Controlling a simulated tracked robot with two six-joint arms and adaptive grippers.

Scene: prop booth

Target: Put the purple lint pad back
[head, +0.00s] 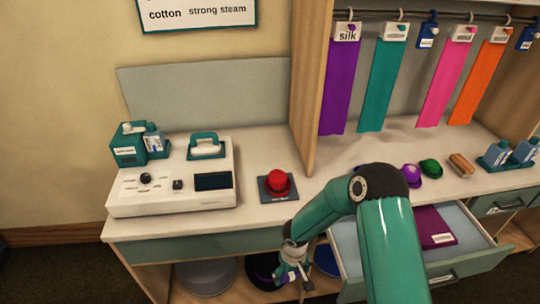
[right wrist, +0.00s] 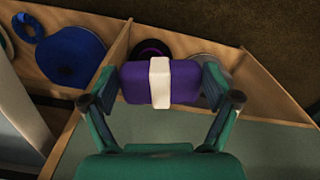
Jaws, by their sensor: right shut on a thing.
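My right gripper (head: 291,274) is low in front of the counter, at the open lower shelf. In the right wrist view its two fingers (right wrist: 161,88) are shut on the purple lint pad (right wrist: 132,82), a purple block with a white band around its middle. In the head view the pad is mostly hidden or too small to make out. An open drawer (head: 482,262) to the right holds a folded purple cloth (head: 431,228) with a white label. My left gripper is not in view.
A control box (head: 172,190) stands on the left counter. Small purple (head: 411,172) and green (head: 431,168) items and a brush (head: 461,164) lie on the right counter. A blue disc (right wrist: 70,55) is on the lower shelf.

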